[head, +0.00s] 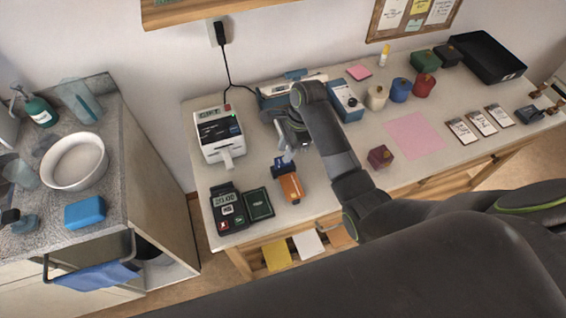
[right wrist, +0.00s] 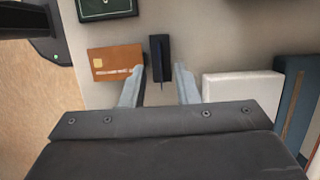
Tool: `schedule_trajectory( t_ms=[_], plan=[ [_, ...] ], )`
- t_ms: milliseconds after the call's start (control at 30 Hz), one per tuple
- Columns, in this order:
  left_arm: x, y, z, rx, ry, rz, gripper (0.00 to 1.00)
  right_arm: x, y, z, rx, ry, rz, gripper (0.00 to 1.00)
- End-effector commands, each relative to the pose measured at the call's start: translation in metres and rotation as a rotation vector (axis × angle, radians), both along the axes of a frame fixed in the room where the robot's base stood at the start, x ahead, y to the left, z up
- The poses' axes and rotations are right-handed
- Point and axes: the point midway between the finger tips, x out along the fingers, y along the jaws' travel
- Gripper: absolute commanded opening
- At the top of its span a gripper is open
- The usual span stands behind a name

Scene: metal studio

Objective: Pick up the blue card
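A small dark blue piece, which looks like the blue card (head: 276,163), lies on the table just beyond an orange card (head: 290,187) in the head view. In the right wrist view, the dark narrow piece (right wrist: 160,58) is between the fingertips, with a gap on each side; its face is too dark to read. The orange card with a chip (right wrist: 117,62) lies to its left there. My right gripper (right wrist: 160,72) is open and empty, pointing down at the dark piece; it also shows in the head view (head: 285,152). My left gripper is out of view.
A white block (right wrist: 242,88) is close to the right finger. A dark red box (head: 380,156) and a pink mat (head: 415,135) lie to the right.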

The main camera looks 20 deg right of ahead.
Motion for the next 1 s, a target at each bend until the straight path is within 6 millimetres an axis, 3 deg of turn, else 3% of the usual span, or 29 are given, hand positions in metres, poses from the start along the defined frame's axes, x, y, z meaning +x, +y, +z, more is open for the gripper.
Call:
schedule_trajectory(
  t_ms=[400,700,933,1000],
  plan=[
    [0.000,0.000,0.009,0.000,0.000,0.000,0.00,-0.001,0.013,-0.045,0.001,0.002,0.000,0.28],
    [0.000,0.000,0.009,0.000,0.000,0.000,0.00,-0.001,0.014,-0.050,0.000,0.000,0.000,0.28],
    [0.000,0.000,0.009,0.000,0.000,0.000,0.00,-0.001,0.014,-0.050,0.000,0.000,0.000,0.00],
    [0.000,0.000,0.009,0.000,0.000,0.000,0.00,-0.001,0.014,-0.050,0.000,0.000,0.000,0.00]
  ],
)
